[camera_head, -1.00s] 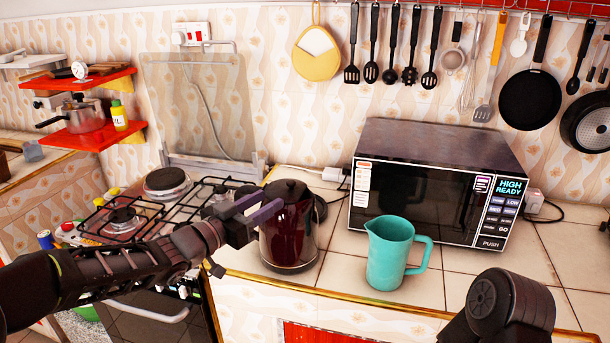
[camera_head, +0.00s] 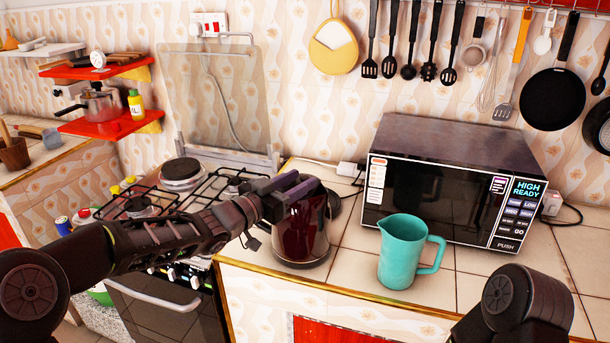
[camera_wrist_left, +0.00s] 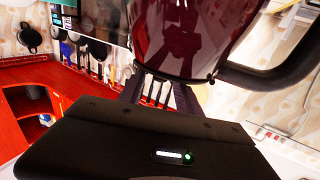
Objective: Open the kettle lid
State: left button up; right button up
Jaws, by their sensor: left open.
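The dark red kettle (camera_head: 302,238) stands upright on the tiled counter, left of the teal jug. My left gripper (camera_head: 298,186) is open at the top of the kettle in the head view, and its fingers hide the lid there. In the left wrist view the glossy kettle body (camera_wrist_left: 190,35) fills the top middle, with its black handle (camera_wrist_left: 285,75) at the right. The two fingers of my left gripper (camera_wrist_left: 160,92) reach toward the kettle, apart from each other. Whether they touch it I cannot tell. My right gripper is not in view.
A teal jug (camera_head: 402,252) stands to the right of the kettle, in front of a black microwave (camera_head: 450,190). The gas hob (camera_head: 200,195) is at the left. Pans and utensils (camera_head: 552,98) hang on the wall. The counter's front edge runs close before the kettle.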

pick_arm(q)
jog(key=shift+x, duration=1.25)
grip_shut()
dwell(0.5)
